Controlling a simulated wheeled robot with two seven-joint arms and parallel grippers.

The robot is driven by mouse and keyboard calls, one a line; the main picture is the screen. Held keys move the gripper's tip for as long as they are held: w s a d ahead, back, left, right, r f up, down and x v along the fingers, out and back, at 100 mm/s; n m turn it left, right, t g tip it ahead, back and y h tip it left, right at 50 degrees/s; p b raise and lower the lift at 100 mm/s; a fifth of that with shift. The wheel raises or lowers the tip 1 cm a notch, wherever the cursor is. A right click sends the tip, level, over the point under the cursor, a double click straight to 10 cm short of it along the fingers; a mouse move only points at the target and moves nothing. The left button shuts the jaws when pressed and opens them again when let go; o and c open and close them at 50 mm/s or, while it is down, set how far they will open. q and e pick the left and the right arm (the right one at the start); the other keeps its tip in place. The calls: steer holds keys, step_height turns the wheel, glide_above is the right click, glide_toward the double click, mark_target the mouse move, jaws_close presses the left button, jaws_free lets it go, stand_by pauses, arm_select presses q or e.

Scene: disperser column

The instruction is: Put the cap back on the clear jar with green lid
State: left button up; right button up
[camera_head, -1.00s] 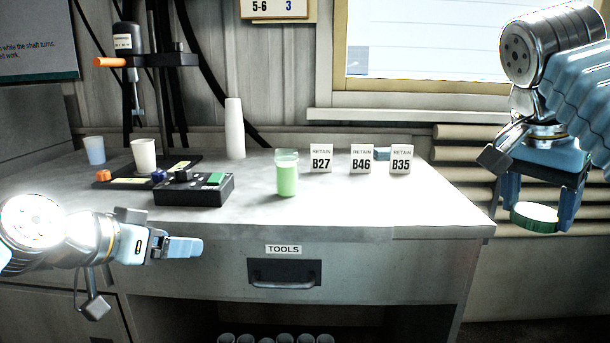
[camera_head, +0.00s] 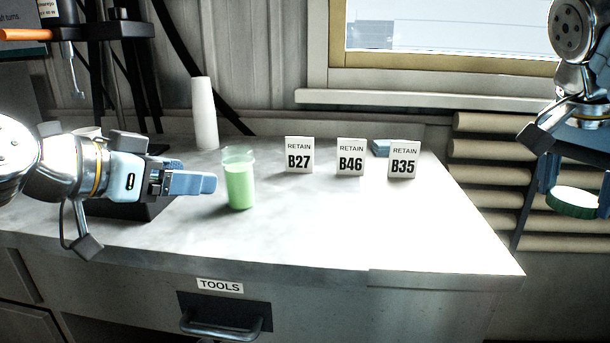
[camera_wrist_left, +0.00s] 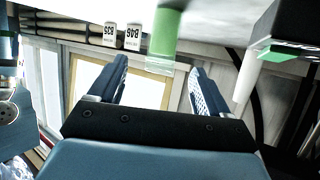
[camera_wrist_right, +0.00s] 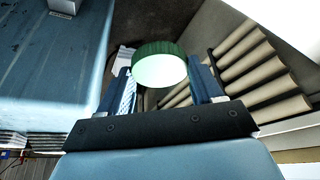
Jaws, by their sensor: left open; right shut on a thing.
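The clear jar (camera_head: 239,182) holds green liquid and stands upright and uncapped on the bench, left of the RETAIN cards. It also shows in the left wrist view (camera_wrist_left: 165,35), ahead of the open fingers. My left gripper (camera_head: 208,184) is open and empty, just left of the jar, pointing toward it and apart from it. The green cap (camera_head: 573,203) is between the fingers of my right gripper (camera_head: 576,197), held off the bench's right end. In the right wrist view the cap (camera_wrist_right: 160,66) shows its green ribbed rim and pale face.
RETAIN cards B27 (camera_head: 299,156), B46 (camera_head: 351,158) and B35 (camera_head: 402,160) stand behind and right of the jar. A stack of white cups (camera_head: 204,113) is behind it. A dark control box (camera_head: 140,208) is partly hidden by my left arm. The bench's right front is clear.

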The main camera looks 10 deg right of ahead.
mark_target(227, 176)
arm_select(q)
steer(key=p+x, duration=0.1)
steer(key=x, duration=0.5)
steer(key=shift+w+d+f, duration=0.15)
steer(key=shift+w+d, duration=0.1)
arm_select(e)
steer(key=shift+r, duration=0.45)
arm_select(q)
steer(key=shift+w+d, duration=0.25)
steer(key=shift+w, duration=0.05)
arm_select(e)
steer(key=shift+r, duration=0.15)
arm_select(q)
steer(key=p+x, duration=0.1)
steer(key=x, duration=0.3)
steer(key=shift+w, duration=0.3)
arm_select(e)
steer(key=shift+r, duration=0.4)
